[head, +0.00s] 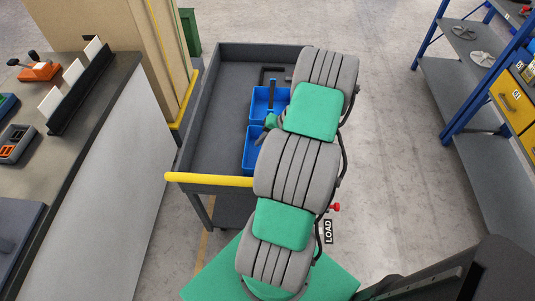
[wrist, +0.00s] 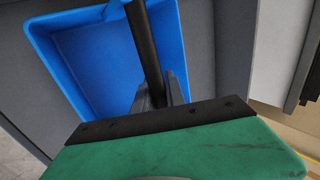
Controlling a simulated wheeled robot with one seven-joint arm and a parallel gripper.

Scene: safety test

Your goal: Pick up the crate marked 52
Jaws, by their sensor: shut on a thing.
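Two open blue crates show on the grey cart, the farther one (head: 257,103) and the nearer one (head: 250,150), both partly hidden by my arm. A dark upright bar (head: 272,90) stands over the farther crate. In the wrist view, a blue crate (wrist: 95,65), empty where I see into it, lies beyond the jaws. A black bar-shaped handle (wrist: 145,45) crosses above it. My gripper (wrist: 157,92) is shut on this handle. In the head view my arm mostly hides the gripper. I cannot read a number 52 on either crate, nor tell whether the crate is lifted.
The grey cart (head: 200,130) has raised walls and a yellow push bar (head: 209,180). A counter (head: 70,150) with small trays and tools stands left. A blue-framed shelf (head: 462,110) with yellow drawers (head: 508,100) stands right. Open floor lies between cart and shelf.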

